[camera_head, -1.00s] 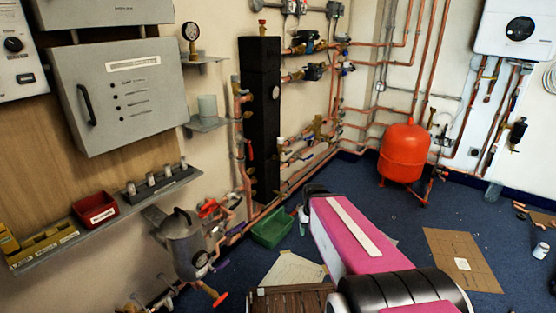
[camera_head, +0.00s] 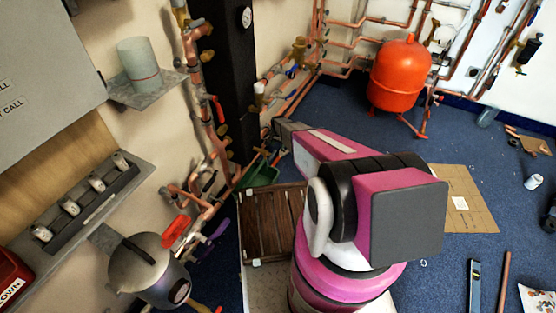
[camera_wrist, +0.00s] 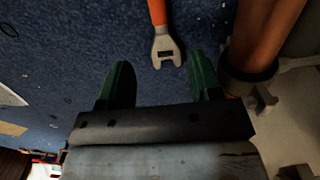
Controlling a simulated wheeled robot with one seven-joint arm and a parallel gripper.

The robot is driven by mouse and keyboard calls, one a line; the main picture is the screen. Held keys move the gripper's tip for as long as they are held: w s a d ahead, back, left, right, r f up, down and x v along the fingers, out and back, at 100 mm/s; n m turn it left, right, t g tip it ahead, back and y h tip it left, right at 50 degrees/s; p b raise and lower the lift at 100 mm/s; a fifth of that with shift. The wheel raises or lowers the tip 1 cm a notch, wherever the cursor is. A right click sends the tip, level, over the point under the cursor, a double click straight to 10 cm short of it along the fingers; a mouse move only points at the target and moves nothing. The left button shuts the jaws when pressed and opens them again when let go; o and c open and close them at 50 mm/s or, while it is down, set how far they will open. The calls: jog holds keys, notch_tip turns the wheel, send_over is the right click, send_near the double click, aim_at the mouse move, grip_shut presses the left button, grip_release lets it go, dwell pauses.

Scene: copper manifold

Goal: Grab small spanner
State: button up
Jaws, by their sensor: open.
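A spanner (camera_wrist: 166,50) with an orange handle and a silver open-ended jaw shows at the top middle of the wrist view. Its handle runs up out of the frame. My gripper (camera_wrist: 159,66) is open, with its two green fingers pointing toward the spanner. The spanner's jaw end lies just beyond the gap between the fingertips, and nothing is held. I cannot tell the height between fingers and spanner. In the head view my pink arm reaches toward the pipework, and I cannot make out the spanner there.
Copper pipes (camera_wrist: 268,40) stand close to the right finger, with a grey clip (camera_wrist: 262,98).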

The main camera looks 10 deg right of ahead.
send_over(278, 158)
jog(key=w, duration=0.1)
notch_tip(278, 158, down, 6)
jog(key=shift+f, duration=0.2)
jog(key=shift+s+f, duration=0.2)
jog(key=shift+f, duration=1.2)
jog(key=shift+s+f, duration=0.15)
jog(key=shift+f, duration=1.2)
grip_shut()
